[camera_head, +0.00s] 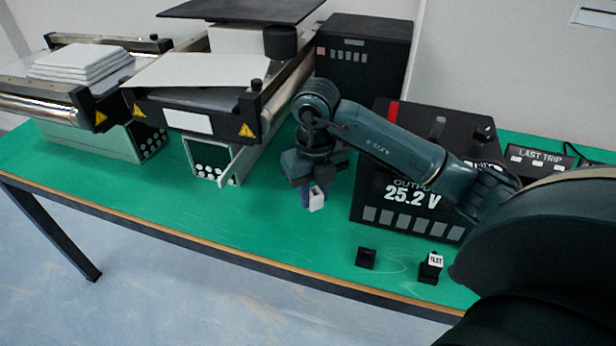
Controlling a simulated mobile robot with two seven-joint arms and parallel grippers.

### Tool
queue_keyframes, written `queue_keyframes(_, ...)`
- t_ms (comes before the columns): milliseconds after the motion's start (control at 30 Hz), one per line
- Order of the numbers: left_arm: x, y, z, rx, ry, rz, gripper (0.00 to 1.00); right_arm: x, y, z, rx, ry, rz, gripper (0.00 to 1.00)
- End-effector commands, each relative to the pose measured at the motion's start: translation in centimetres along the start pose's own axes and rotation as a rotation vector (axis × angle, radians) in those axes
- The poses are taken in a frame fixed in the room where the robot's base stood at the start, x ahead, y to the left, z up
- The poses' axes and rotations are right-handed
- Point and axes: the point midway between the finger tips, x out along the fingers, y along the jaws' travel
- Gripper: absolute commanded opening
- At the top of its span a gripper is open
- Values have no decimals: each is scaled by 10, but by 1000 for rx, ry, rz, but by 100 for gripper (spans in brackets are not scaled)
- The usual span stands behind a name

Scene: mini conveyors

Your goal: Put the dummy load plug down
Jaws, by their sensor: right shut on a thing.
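My right gripper (311,188) points down over the green bench, between the middle conveyor and the power supply with the 25.2 V display. It is shut on a small white-faced block (317,200), taken to be the dummy load plug. Most of the plug is hidden by the fingers. I cannot tell whether its lower end touches the bench. My left gripper is not in view.
The power supply (398,219) stands right of the gripper, under my forearm. A small black block (366,258) and a black piece labelled TEST (431,268) sit near the front edge. The conveyor (187,122) is at left. The green bench (250,225) is clear in front.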

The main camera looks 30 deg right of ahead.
Motion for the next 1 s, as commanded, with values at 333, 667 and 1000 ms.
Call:
queue_keyframes(333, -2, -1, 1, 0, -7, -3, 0, 51, 0, -1, -1, 2, 0, 4)
queue_keyframes(667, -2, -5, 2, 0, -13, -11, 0, 87, 0, -1, -3, 2, 0, 4)
queue_keyframes(1000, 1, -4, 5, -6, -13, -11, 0, 92, 0, 0, -4, 0, -1, 4)
